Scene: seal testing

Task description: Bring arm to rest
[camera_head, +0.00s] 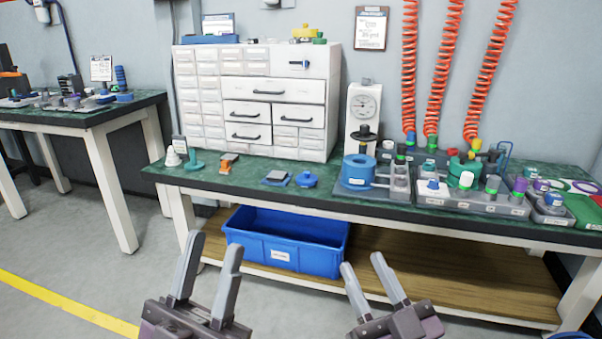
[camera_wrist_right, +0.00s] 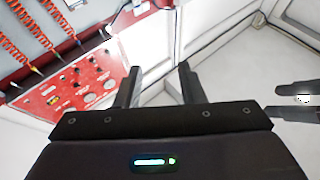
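My left gripper (camera_head: 208,268) is low in the head view, in front of the workbench (camera_head: 330,203). Its two fingers point up and stand apart, with nothing between them. My right gripper (camera_head: 364,279) is to its right, also in front of the bench and below its top. Its fingers are apart and empty. In the right wrist view the right gripper's fingers (camera_wrist_right: 158,84) are also apart with nothing between them. Both grippers are clear of the bench and its objects.
A blue bin (camera_head: 283,262) sits on the bench's lower wooden shelf. A drawer cabinet (camera_head: 258,140), a dial gauge (camera_head: 364,105), test blocks and small parts stand on top. Orange coiled hoses (camera_head: 443,60) hang at the right. A second table (camera_head: 90,118) stands at left; floor between is free.

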